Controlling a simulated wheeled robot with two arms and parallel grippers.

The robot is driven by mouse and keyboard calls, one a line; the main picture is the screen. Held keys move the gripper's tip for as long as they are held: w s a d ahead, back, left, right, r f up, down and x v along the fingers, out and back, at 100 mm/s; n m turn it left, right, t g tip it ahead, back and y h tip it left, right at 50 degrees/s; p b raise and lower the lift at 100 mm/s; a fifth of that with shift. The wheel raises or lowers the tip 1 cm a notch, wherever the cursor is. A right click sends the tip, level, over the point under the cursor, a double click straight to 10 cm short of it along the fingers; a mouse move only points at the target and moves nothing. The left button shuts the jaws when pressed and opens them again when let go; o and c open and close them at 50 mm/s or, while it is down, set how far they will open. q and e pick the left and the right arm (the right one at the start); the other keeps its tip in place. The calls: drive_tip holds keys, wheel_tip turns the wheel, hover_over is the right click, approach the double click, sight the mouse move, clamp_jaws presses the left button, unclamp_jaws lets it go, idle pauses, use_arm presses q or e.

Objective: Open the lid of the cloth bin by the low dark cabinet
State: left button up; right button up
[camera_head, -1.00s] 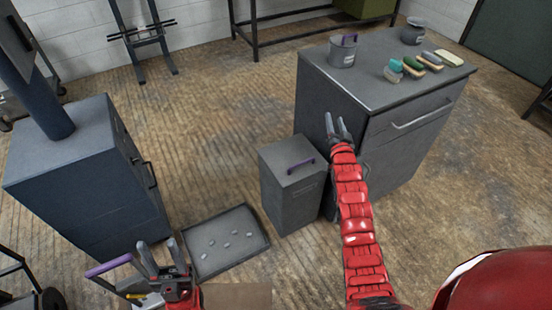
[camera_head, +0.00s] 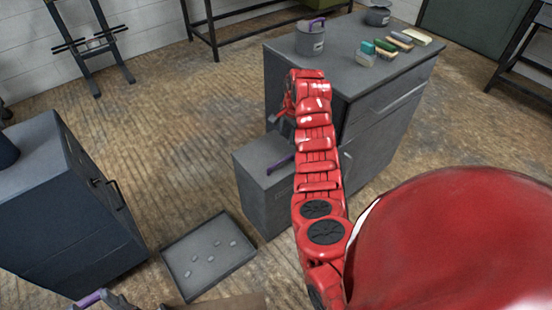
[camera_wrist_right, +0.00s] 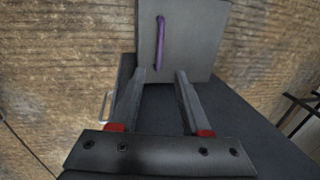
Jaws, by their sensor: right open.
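The cloth bin (camera_head: 265,205) is a dark grey upright box beside the low dark cabinet (camera_head: 395,115). Its lid (camera_head: 258,152) lies flat and closed on top. A purple bar handle (camera_head: 281,163) is on the lid, partly hidden by my right arm. My right gripper (camera_head: 280,121) is above the bin's back part, beside the cabinet. In the right wrist view its fingers (camera_wrist_right: 159,75) are apart and empty. The purple handle (camera_wrist_right: 160,42) shows ahead of the gap between them, not between the fingers.
A shallow grey tray (camera_head: 210,285) with several small pale pieces lies on the floor left of the bin. A dark stove-like cabinet (camera_head: 75,215) stands at left.

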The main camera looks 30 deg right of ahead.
hover_over(280, 161)
drive_tip(key=s, duration=0.2)
wheel_tip(280, 161, down, 10)
drive_tip(key=f+b, duration=0.2)
drive_tip(key=w+f+b, duration=0.1)
drive_tip(key=f, duration=0.1)
drive_tip(key=shift+f+b, duration=0.2)
drive_tip(key=shift+b, duration=0.15)
drive_tip(key=shift+w+f+b, duration=0.25)
drive_tip(key=shift+f+b, duration=0.2)
drive_tip(key=shift+r, duration=0.1)
clamp_jaws()
idle(0.5)
